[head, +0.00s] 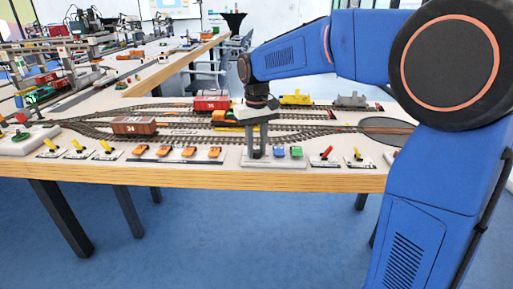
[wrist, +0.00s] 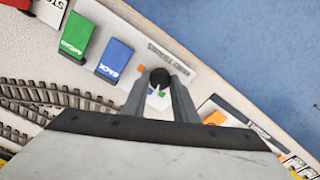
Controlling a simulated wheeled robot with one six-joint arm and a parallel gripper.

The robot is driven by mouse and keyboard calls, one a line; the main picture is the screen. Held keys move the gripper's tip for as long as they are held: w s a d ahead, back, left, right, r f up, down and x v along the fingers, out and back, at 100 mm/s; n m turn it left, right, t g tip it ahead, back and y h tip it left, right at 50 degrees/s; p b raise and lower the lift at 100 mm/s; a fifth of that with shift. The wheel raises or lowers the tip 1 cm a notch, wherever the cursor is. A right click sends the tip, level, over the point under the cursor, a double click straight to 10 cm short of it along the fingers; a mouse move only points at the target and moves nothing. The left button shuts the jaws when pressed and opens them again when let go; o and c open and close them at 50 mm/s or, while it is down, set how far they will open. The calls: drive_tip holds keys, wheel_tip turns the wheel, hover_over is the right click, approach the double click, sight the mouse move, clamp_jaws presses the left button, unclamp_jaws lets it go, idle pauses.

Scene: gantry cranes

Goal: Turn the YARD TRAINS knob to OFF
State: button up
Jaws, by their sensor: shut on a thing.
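The YARD TRAINS knob (wrist: 159,76) shows in the wrist view as a round black cap with a pale mark, on a white panel (wrist: 192,80) with small printed lettering. My gripper (wrist: 158,88) is shut on the knob, one finger on each side of it. Small orange, green and blue marks show around the knob. In the head view my gripper (head: 257,153) points straight down at the panel (head: 270,163) near the table's front edge. I cannot read which mark the knob points at.
A blue switch (wrist: 115,60) and a green switch (wrist: 77,34) stand beside the knob. Orange switches (head: 188,152) sit to the left, a red lever (head: 327,153) to the right. Tracks with a brown wagon (head: 134,126) and a red wagon (head: 211,104) lie behind.

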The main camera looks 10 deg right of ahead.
sight(257, 151)
drive_tip(key=n, duration=1.2)
drive_tip(key=shift+n, duration=0.3)
idle(0.4)
drive_tip(key=o, duration=1)
drive_tip(key=shift+o, duration=0.2)
wheel_tip(257, 151, up, 17)
drive_tip(key=shift+r, duration=0.2)
